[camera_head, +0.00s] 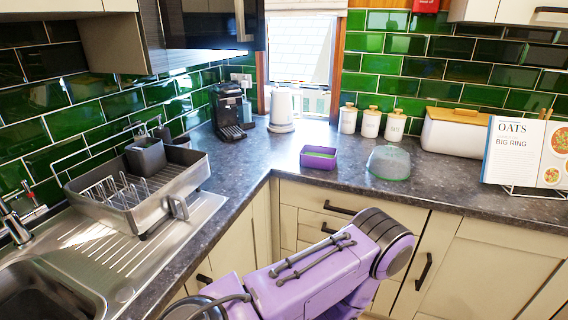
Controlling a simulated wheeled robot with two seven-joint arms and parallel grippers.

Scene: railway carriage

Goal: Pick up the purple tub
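The purple tub (319,161) is a small rectangular open container. It stands upright on the grey countertop, near the inner corner and close to the front edge. Something pale green shows inside it, too small to tell what. Neither of my grippers is in view, so nothing is seen touching the tub. One of my purple arm links lies in front of the lower cabinets, below and to the right of the tub.
A green glass dome (389,163) stands right of the tub. White canisters (369,123), a kettle (284,109) and a coffee machine (230,112) stand behind. A bread bin (455,135) and cookbook (520,150) are right; a dish rack (140,185) and sink (60,295) are left.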

